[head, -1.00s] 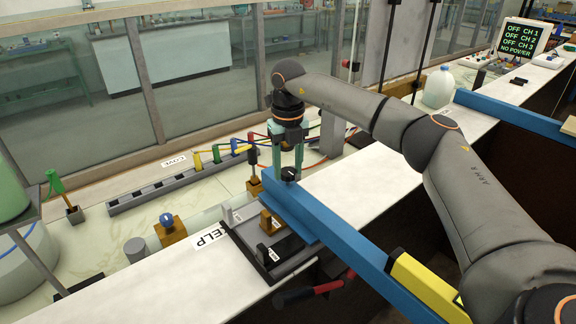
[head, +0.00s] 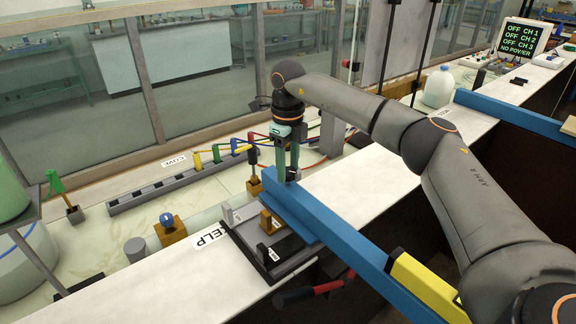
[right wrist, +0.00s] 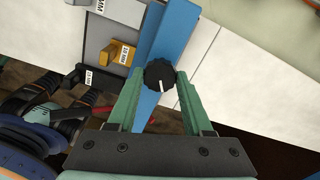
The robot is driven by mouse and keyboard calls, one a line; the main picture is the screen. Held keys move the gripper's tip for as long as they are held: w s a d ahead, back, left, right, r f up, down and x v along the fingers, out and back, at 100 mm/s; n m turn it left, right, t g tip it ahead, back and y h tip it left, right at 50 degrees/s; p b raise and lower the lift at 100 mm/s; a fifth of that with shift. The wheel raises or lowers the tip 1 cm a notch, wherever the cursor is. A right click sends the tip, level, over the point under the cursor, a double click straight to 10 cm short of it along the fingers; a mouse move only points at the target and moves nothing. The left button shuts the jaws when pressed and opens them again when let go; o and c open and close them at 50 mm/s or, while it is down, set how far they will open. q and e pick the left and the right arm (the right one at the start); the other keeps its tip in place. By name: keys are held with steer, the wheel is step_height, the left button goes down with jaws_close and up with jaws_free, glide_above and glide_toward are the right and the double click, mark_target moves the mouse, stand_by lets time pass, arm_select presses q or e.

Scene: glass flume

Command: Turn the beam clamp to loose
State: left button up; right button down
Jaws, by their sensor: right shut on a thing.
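The beam clamp knob (right wrist: 159,74) is round, black and ribbed, with a white pointer mark. In the right wrist view the mark points toward the bottom of the picture, slightly right. The knob sits on top of the blue beam (head: 335,222), near its far end. My right gripper (right wrist: 160,77) is shut on the knob, with one green finger on each side. In the head view the right gripper (head: 288,178) points down over the beam end, and its fingers mostly hide the knob. My left gripper is not in view.
A grey plate (head: 262,262) with labelled blocks lies beside the beam. A yellow block (head: 425,285) sits against the beam nearer me. A red-and-black handle (head: 313,290) is below. The white ledge (head: 150,290) is clear at left. A monitor (head: 522,37) reads "NO POWER".

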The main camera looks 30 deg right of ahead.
steer(key=n, duration=1.4)
steer(key=shift+n, duration=0.3)
steer(key=n, duration=0.3)
steer(key=shift+n, duration=0.3)
steer(key=n, duration=0.3)
steer(key=shift+n, duration=0.4)
steer(key=n, duration=0.4)
steer(key=shift+r, duration=0.1)
steer(key=shift+n, duration=2)
steer(key=shift+c, duration=1.5)
jaws_free()
